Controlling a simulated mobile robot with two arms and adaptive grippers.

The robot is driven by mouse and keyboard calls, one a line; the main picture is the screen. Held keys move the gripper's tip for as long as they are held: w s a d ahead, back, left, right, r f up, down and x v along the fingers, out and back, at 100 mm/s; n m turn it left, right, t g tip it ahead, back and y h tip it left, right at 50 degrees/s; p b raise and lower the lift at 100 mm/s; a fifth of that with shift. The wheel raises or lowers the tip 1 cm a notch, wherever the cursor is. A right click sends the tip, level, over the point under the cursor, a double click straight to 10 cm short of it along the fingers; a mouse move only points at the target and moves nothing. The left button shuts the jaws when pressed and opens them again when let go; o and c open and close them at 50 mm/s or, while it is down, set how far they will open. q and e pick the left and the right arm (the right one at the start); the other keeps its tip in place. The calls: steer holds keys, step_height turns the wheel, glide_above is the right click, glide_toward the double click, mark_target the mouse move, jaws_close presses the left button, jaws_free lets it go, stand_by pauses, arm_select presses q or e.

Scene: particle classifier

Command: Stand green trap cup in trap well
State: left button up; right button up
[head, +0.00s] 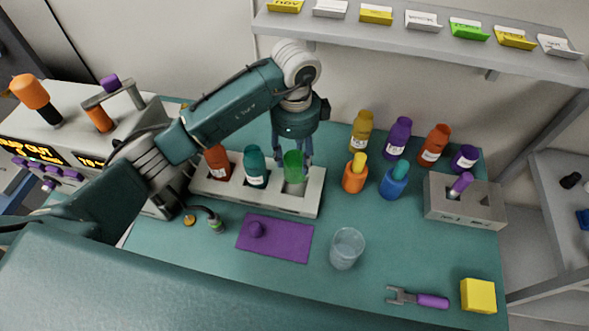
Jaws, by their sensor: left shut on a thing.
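The green trap cup (293,164) is a translucent green cup. It is upright at the right-hand well of the pale grey block (270,202). My left gripper (293,155) points down from above, shut on the green trap cup, with its fingers at either side of it. The cup's lower end is at the well; I cannot tell whether it rests on the bottom. A red-brown bottle (217,161) and a teal bottle (255,166) stand in the block's other wells. My right gripper is not in view.
An orange bottle (356,173) and a blue bottle (394,181) stand right of the block. A clear glass (346,249) stands in front, beside a purple mat (290,240). A grey holder (470,205) and yellow cube (478,296) are at the right.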

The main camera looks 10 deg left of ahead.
mark_target(295, 172)
arm_select(q)
step_height(295, 172, down, 2)
steer(key=shift+f, duration=0.15)
step_height(295, 172, down, 4)
steer(key=shift+s+f+p, duration=0.1)
steer(key=shift+p, duration=0.55)
steer(key=shift+f, duration=0.3)
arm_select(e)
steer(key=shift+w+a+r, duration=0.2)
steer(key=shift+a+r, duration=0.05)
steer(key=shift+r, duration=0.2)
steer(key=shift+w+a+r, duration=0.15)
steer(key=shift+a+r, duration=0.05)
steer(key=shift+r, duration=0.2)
arm_select(q)
steer(key=shift+f, duration=0.1)
steer(key=o, duration=1.2)
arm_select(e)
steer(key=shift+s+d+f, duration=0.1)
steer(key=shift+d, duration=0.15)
